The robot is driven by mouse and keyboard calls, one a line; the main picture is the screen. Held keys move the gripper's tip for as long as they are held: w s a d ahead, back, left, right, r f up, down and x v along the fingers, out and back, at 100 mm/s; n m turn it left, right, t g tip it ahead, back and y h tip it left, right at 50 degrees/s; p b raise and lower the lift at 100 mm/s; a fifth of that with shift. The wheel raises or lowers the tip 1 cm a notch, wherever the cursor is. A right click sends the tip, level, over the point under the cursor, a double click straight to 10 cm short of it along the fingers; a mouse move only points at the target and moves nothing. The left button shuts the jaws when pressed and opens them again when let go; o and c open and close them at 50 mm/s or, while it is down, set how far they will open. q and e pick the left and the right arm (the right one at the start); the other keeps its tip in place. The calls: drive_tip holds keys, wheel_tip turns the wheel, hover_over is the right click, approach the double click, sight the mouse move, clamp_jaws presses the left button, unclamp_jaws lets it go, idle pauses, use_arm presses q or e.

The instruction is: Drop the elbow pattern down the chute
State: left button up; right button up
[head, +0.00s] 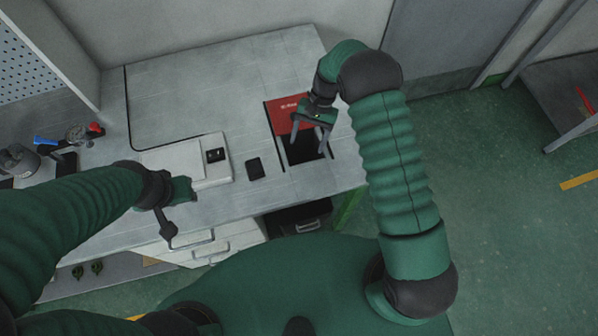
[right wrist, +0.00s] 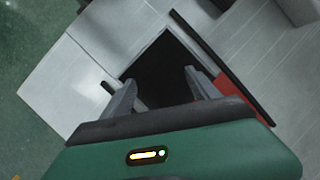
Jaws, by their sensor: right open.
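The chute (head: 304,150) is a dark square opening in the grey bench top, with a red panel (head: 283,116) behind it. In the right wrist view the chute (right wrist: 165,70) is black inside and its depth is hidden. My right gripper (head: 311,149) is over the chute with its fingers pointing down. In the right wrist view its two fingers (right wrist: 160,88) are apart with nothing between them. My left gripper (head: 190,240) hangs near the bench's front edge, and its jaws are not clear. I see no elbow pattern I can identify; anything inside the chute is hidden in the dark.
A white box with a black square (head: 215,155) and a small dark pad (head: 254,168) lie left of the chute. Metal fittings and red and blue items (head: 78,135) are at the far left. Drawers (head: 215,246) and a black bin (head: 300,218) are below the bench.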

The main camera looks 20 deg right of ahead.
drive_tip(key=shift+d, duration=0.2)
drive_tip(key=b+v, duration=0.1)
drive_tip(key=v, duration=1.5)
drive_tip(key=shift+w+r, duration=0.2)
drive_tip(key=shift+r, duration=0.05)
drive_tip(key=shift+d, duration=0.15)
drive_tip(key=s+f+n+t+h, duration=0.1)
drive_tip(key=s+n+t+h, duration=0.2)
drive_tip(key=s, duration=1.7)
drive_tip(key=n+t, duration=0.2)
drive_tip(key=n, duration=0.1)
drive_tip(key=shift+t, duration=0.3)
drive_tip(key=shift+f, duration=0.1)
